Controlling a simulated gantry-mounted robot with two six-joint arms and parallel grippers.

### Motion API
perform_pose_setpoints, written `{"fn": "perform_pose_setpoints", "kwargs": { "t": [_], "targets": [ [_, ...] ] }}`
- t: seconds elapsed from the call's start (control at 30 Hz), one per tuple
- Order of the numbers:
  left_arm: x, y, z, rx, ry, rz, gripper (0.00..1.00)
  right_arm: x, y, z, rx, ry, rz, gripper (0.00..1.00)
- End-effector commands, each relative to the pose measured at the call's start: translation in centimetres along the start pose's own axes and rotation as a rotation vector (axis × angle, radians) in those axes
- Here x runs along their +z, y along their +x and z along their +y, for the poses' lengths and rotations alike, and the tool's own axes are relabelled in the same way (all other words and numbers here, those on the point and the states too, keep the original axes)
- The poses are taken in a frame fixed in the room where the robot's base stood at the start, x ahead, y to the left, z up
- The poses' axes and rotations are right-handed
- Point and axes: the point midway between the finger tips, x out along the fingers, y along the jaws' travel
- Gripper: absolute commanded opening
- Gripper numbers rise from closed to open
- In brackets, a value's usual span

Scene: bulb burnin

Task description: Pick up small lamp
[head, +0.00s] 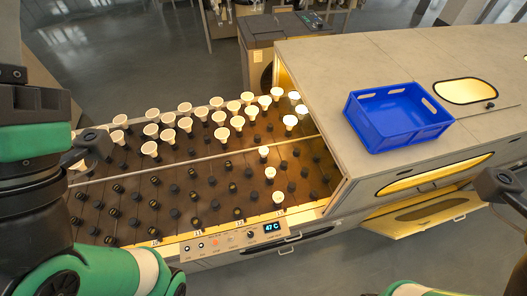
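Several white lamps stand upright in the far section of the dark socket rack (184,107). In the near section, a short column of smaller-looking lit lamps stands near the oven opening: one at the back (264,152), one in the middle (270,172) and one at the front (278,198). I cannot tell for sure which one is the small lamp. My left gripper (88,146) is at the left side of the rack, away from these three; its fingers are not clear. My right gripper (503,184) shows only partly at the right edge, far from the lamps.
A blue crate (392,116), seemingly empty, sits on top of the oven housing (345,60). A control panel (235,241) with a "47" display runs along the rack's front. Many near sockets (155,205) are empty. An open flap (425,212) juts out at the lower right.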

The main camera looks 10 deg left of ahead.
Motion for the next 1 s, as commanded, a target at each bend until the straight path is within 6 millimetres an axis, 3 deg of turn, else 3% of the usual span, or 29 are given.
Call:
{"fn": "perform_pose_setpoints", "kwargs": {
  "t": [0.4, 0.9, 1.0],
  "targets": [
    [0.0, 0.0, 0.0, 0.0, 0.0, 0.0, 0.02, -0.01, 0.01, 0.0, 0.0, 0.0, 0.0, 0.5],
    [0.0, 0.0, 0.0, 0.0, 0.0, 0.0, 0.92, -0.01, 0.0, 0.0, 0.0, 0.0, 0.0, 0.5],
    [0.0, 0.0, -0.01, 0.0, 0.0, 0.0, 1.0, -0.01, 0.0, 0.0, 0.0, 0.0, 0.0, 0.5]
  ]
}}
